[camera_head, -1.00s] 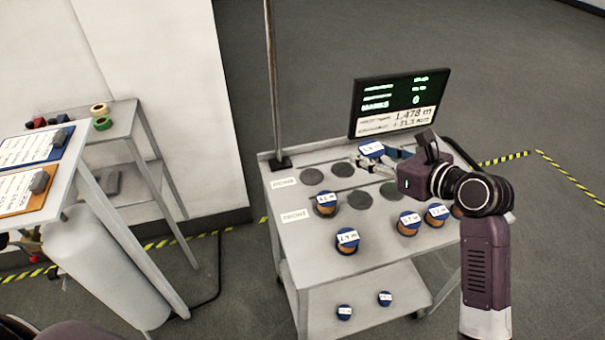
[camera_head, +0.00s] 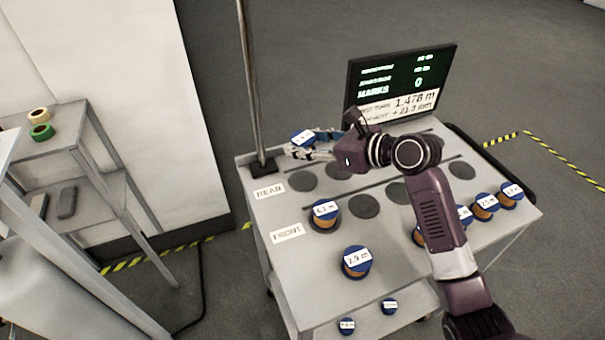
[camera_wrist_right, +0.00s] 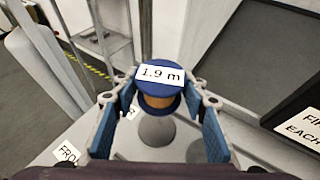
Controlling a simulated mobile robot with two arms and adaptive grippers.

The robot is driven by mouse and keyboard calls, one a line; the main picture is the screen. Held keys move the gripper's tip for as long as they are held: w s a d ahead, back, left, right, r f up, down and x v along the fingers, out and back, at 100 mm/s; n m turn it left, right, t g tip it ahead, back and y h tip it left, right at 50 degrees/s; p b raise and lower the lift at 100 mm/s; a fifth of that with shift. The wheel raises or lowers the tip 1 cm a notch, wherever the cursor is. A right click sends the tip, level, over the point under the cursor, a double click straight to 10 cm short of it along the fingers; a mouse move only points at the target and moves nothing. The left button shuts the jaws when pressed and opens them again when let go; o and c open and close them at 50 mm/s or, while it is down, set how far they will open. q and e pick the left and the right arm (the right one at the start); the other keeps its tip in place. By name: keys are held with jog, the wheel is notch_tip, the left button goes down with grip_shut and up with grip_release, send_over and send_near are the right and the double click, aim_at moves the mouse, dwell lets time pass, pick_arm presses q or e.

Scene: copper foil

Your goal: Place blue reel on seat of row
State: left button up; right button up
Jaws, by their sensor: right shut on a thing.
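My right gripper (camera_head: 303,146) is shut on a blue reel (camera_head: 302,138) with a copper-brown middle. In the right wrist view the reel (camera_wrist_right: 158,88) sits upright between the fingers, its label reading 1.9 m. It is held above the left end of the row marked REAR on the grey cart top (camera_head: 300,262). Dark round seats show below it: the leftmost rear seat (camera_head: 303,181) is bare, and a front-row seat (camera_head: 363,206) is bare. Another blue reel (camera_head: 325,216) stands at the left end of the FRONT row. My left gripper is out of view.
A thin upright pole (camera_head: 250,90) stands at the cart's back left corner. A screen (camera_head: 400,82) stands at the back. Another reel (camera_head: 357,263) stands near the front edge, and several more at the right, partly hidden by my right arm. Two reels lie on the lower shelf.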

send_over(303, 181)
notch_tip(303, 181, down, 5)
jog(key=shift+f, duration=0.35)
notch_tip(303, 181, down, 4)
jog(key=shift+f+b, duration=0.15)
jog(key=shift+b, duration=0.25)
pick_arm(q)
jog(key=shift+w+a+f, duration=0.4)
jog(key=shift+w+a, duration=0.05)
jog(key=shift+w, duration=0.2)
pick_arm(e)
jog(key=o, duration=1.2)
jog(key=shift+f, duration=0.15)
jog(key=shift+c, duration=0.2)
